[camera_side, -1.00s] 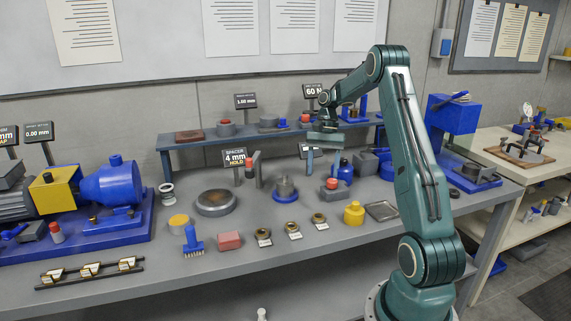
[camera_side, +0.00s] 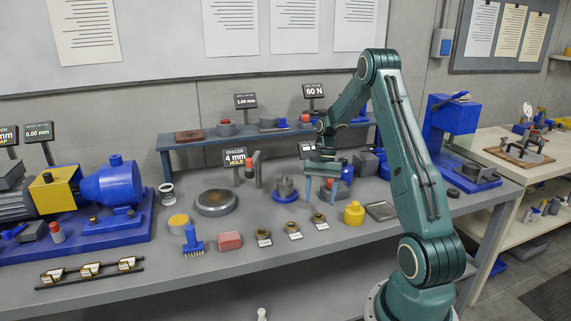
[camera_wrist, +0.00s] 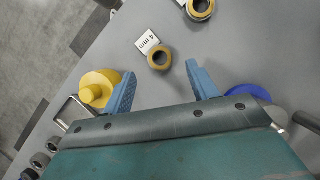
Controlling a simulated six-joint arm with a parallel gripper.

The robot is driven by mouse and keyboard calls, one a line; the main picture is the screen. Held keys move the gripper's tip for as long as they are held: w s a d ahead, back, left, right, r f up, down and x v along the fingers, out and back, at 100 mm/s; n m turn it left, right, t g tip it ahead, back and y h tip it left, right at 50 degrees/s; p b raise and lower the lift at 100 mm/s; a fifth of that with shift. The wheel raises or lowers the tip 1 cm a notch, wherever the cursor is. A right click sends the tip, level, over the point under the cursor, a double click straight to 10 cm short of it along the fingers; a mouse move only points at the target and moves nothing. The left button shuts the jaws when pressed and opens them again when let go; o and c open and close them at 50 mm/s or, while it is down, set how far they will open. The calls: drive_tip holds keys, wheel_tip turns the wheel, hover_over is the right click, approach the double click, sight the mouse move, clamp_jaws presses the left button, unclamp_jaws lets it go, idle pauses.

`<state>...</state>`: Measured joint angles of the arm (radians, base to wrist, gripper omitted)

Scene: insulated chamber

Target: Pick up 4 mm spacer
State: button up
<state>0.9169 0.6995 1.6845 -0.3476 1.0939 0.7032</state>
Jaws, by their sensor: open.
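The 4 mm spacer is a brass-coloured ring (camera_wrist: 160,58) in the wrist view, lying flat with a white "4 mm" label (camera_wrist: 147,41) beside it. In the side view it appears to be the rightmost of three labelled rings (camera_side: 319,218), near the table's front. My gripper (camera_side: 321,190) is above and behind that ring, pointing down, its blue fingers apart and empty. In the wrist view my gripper (camera_wrist: 160,76) has the ring just beyond its fingertips, roughly centred between them and not touching.
A second ring (camera_wrist: 200,8) lies farther off. A blue-based fixture (camera_side: 285,190) stands left of the fingers.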

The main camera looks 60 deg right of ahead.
sight(318, 223)
drive_tip(key=shift+x, duration=2.6)
drive_tip(key=c, duration=1.1)
